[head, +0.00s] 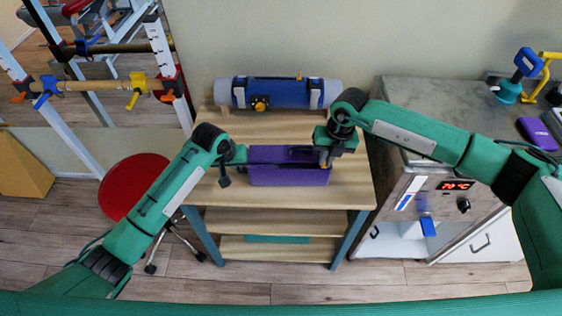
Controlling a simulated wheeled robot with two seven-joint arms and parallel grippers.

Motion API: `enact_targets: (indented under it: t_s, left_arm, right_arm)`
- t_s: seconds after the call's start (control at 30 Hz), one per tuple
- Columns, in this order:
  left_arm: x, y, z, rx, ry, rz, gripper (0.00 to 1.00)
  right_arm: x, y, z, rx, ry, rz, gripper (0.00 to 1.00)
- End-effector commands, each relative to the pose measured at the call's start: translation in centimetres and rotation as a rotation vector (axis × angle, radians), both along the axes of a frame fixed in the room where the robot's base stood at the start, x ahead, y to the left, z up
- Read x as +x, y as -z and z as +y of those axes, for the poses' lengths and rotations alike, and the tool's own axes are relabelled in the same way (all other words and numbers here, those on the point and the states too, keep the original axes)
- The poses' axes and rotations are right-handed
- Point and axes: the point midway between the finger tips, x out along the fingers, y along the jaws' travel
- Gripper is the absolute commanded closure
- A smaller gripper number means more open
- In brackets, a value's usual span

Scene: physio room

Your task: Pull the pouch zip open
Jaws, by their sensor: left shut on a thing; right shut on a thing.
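The purple pouch (285,176) stands on the wooden table top in the middle of the head view. A dark strip, the zip line (303,152), runs along the right part of its top edge. My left gripper (243,155) is shut at the pouch's left end, holding it there; the exact grip is small and partly hidden. My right gripper (326,155) points down at the pouch's top right end and is shut around a small yellow piece that looks like the zip pull (323,157). How far the zip is open is hard to tell.
A blue and grey roll (280,93) lies behind the pouch on the wooden table (345,190). A steel cabinet (420,110) with a red display stands to the right. A red stool (130,185) stands to the left. Table top in front of the pouch is clear.

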Motion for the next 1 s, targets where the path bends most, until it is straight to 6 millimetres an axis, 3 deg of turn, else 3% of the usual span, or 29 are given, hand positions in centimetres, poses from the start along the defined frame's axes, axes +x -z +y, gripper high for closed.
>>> enact_targets:
  t_s: [0.07,0.1,0.23,0.57,1.0]
  left_arm:
    - [-0.1,0.2,0.1,0.003,0.000,0.004,1.00]
    - [-0.1,0.2,0.1,0.003,0.000,0.004,1.00]
    - [-0.1,0.2,0.1,0.003,0.000,0.004,1.00]
    - [-0.1,0.2,0.1,0.002,0.000,0.004,1.00]
    - [-0.1,0.2,0.1,0.002,0.000,0.004,1.00]
  right_arm:
    - [0.0,0.0,-0.4,0.000,0.001,-0.001,1.00]
    - [0.0,0.0,-0.3,0.000,0.001,-0.001,0.84]
    - [0.0,0.0,-0.3,0.000,0.000,-0.001,0.62]
    - [0.0,-0.3,-0.2,0.000,0.000,-0.001,0.62]
    - [0.0,-3.8,-0.3,0.001,0.001,-0.002,0.62]
